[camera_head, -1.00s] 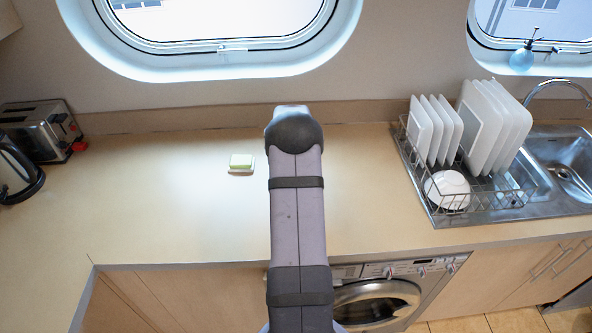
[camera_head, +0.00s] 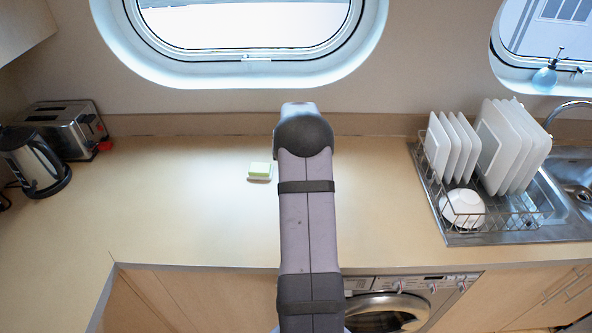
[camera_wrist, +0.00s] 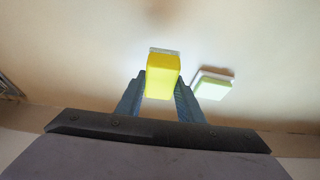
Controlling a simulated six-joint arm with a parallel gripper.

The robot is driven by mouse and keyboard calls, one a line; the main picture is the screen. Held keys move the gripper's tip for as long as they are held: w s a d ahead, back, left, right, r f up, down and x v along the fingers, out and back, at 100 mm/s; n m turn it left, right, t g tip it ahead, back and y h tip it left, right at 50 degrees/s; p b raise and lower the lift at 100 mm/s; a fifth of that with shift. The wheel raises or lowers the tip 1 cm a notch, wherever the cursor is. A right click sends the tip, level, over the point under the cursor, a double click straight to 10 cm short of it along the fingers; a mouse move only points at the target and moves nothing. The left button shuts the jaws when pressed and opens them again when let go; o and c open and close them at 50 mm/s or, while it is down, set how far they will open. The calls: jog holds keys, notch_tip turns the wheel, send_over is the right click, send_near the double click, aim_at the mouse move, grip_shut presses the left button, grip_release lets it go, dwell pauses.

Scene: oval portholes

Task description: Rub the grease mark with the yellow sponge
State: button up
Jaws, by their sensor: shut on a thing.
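In the wrist view, the yellow sponge (camera_wrist: 162,78) is between the two fingers of my gripper (camera_wrist: 160,88), which is shut on it. A pale strip shows at the sponge's far end. The sponge is over the pale countertop; I cannot tell whether it touches it. In the head view, my arm hides the gripper and the sponge. I cannot make out a clear grease mark; a faint dark patch shows at the top of the wrist view, and I cannot tell whether it is the mark or a shadow.
A green-and-white block (camera_head: 260,171) lies on the countertop (camera_head: 200,220) just left of my arm, and right of the sponge in the wrist view (camera_wrist: 213,85). A kettle (camera_head: 35,165) and toaster (camera_head: 70,128) stand left. A dish rack (camera_head: 470,228) with plates stands right.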

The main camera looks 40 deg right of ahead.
notch_tip(320, 180, up, 2)
jog(key=shift+r+p, duration=0.1)
jog(key=shift+p, duration=0.3)
dwell(0.5)
